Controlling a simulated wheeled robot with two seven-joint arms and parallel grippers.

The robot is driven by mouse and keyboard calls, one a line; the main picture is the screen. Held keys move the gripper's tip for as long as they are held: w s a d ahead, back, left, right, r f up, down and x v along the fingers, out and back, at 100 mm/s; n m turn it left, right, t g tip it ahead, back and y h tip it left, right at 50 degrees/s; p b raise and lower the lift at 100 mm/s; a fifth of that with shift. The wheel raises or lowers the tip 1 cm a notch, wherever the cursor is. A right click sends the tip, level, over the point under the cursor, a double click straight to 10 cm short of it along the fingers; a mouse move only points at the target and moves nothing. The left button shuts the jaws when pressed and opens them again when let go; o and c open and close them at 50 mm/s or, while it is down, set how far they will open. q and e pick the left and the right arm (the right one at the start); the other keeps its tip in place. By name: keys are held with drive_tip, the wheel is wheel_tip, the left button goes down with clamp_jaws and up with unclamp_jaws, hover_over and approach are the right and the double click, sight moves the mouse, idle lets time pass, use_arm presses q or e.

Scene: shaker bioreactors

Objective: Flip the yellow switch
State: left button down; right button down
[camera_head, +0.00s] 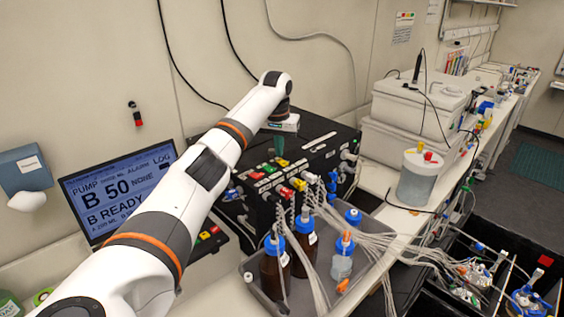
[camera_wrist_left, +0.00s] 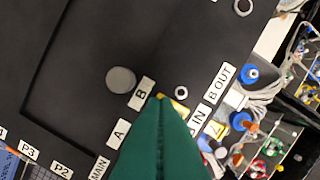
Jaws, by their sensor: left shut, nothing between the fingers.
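The black pump box (camera_head: 318,148) stands on the bench with coloured switches and connectors along its front edge. A small yellow piece (camera_head: 282,162), likely the yellow switch, shows on its top edge just below my left gripper (camera_head: 278,152). In the left wrist view a sliver of yellow (camera_wrist_left: 175,104) shows beside the tip of the shut green fingers (camera_wrist_left: 160,98), near the "B" label. The fingers hide most of it. I cannot tell whether they touch it or which way the switch is tipped. My left gripper is shut and empty. My right gripper is not in view.
Brown bottles with blue caps (camera_head: 275,268) and several clear tubes (camera_head: 385,247) crowd the front of the box. A monitor (camera_head: 122,193) stands to the left, and white bins (camera_head: 415,105) to the right. A grey knob (camera_wrist_left: 121,80) sits on the panel.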

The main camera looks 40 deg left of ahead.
sight(280, 161)
use_arm(q)
drive_tip(key=shift+f, duration=0.5)
idle(0.3)
drive_tip(key=shift+f, duration=0.35)
drive_tip(key=shift+r+p, duration=0.45)
drive_tip(key=shift+r, duration=3.1)
drive_tip(key=shift+f, duration=0.15)
